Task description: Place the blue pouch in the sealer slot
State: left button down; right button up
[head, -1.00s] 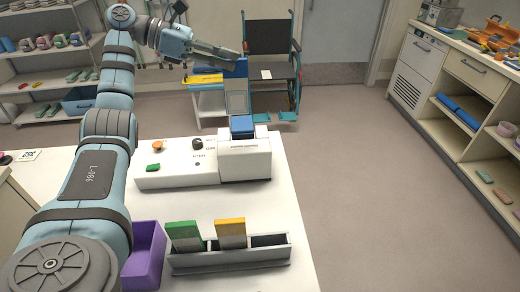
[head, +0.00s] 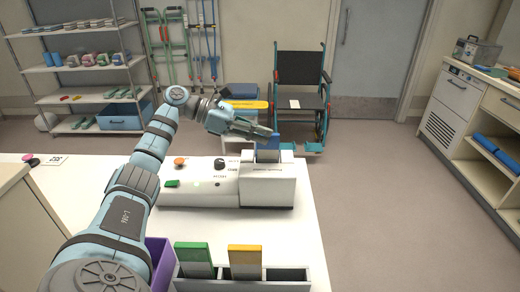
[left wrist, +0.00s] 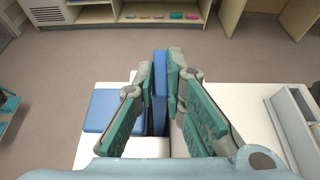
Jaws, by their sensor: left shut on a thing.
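The blue pouch (head: 275,142) is upright above the front of the white sealer's (head: 262,188) raised right block. Its pale lower part reaches down to the block's top at the slot; I cannot tell how deep it sits. My left gripper (head: 266,133) is shut on the pouch's upper part. In the left wrist view the pouch (left wrist: 160,88) stands edge-on between the two green-padded fingers (left wrist: 160,76). The slot is hidden by the pouch and fingers. My right gripper is not in view.
A grey rack (head: 243,287) in front holds a green pouch (head: 194,261) and a yellow pouch (head: 244,262); its right part is empty. A purple bin (head: 160,262) stands left of it. A wheelchair (head: 301,95) is behind the table. The floor at right is clear.

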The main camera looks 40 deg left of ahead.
pick_arm(q)
notch_tip(320, 180, down, 4)
jog(key=shift+f+b, duration=0.15)
jog(key=shift+b, duration=0.3)
jog(key=c, duration=1.7)
grip_release()
jog(key=shift+o, duration=0.2)
send_near(260, 146)
jog(key=shift+s+a+r+p, duration=0.15)
jog(key=shift+a+r+p, duration=0.1)
jog(key=shift+a, duration=0.25)
jog(key=shift+s+a+r+p, duration=0.15)
jog(key=shift+a+p, duration=0.05)
jog(key=shift+a, duration=0.25)
jog(key=shift+a+f, duration=0.1)
jog(key=shift+f, duration=0.05)
